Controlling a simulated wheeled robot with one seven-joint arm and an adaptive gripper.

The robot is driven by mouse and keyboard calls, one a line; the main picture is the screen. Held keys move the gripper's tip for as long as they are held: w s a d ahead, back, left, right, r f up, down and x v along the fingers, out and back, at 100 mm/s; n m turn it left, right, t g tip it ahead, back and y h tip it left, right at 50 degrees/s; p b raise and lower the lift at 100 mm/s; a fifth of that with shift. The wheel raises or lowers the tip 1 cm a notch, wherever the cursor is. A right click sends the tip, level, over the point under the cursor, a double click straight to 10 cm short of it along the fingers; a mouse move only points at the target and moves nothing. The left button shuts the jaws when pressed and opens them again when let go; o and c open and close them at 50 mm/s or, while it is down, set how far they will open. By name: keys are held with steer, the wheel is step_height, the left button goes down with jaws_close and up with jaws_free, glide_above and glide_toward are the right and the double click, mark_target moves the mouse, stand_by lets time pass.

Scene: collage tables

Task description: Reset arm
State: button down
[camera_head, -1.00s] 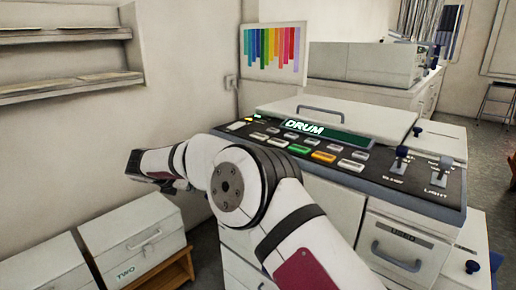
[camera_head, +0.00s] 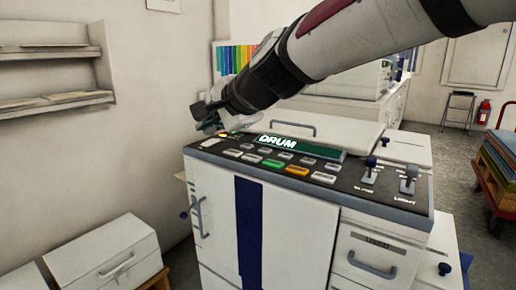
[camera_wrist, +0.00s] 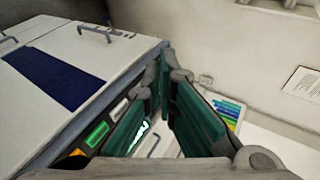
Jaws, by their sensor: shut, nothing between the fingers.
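My arm reaches in from the upper right of the head view, across the back of the printing machine. My gripper (camera_head: 203,118) is by the machine's back left corner, near the left end of its control panel. It is small and partly dark there, and whether it touches the machine I cannot tell. The machine (camera_head: 300,225) has a "DRUM" display (camera_head: 300,146), several coloured buttons and two levers. Behind the fingers part of its panel buttons (camera_wrist: 97,134) shows.
White boxes (camera_head: 105,250) stand low at the left, below wall shelves (camera_head: 55,103). A colour chart (camera_head: 235,55) hangs behind my gripper. A red cart (camera_head: 500,203) with stacked sheets stands at the right, near a stool (camera_head: 458,108). Floor is clear between the machine and the cart.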

steer(key=s+d+f+n+g+h, duration=0.3)
steer(key=s+d+f, duration=0.3)
steer(key=s+d, duration=0.5)
steer(key=s+d+f+n+g+h, duration=0.25)
steer(key=s+d+f, duration=0.4)
steer(key=s, duration=0.75)
steer(key=s+d+f+n+g+h, duration=0.2)
steer(key=s+d+f+n+g, duration=0.15)
steer(key=s+d, duration=0.8)
step_height(320, 180, up, 21)
steer(key=s+t+p, duration=0.1)
steer(key=t+p, duration=0.3)
steer(key=p, duration=1.6)
steer(key=shift+f, duration=0.15)
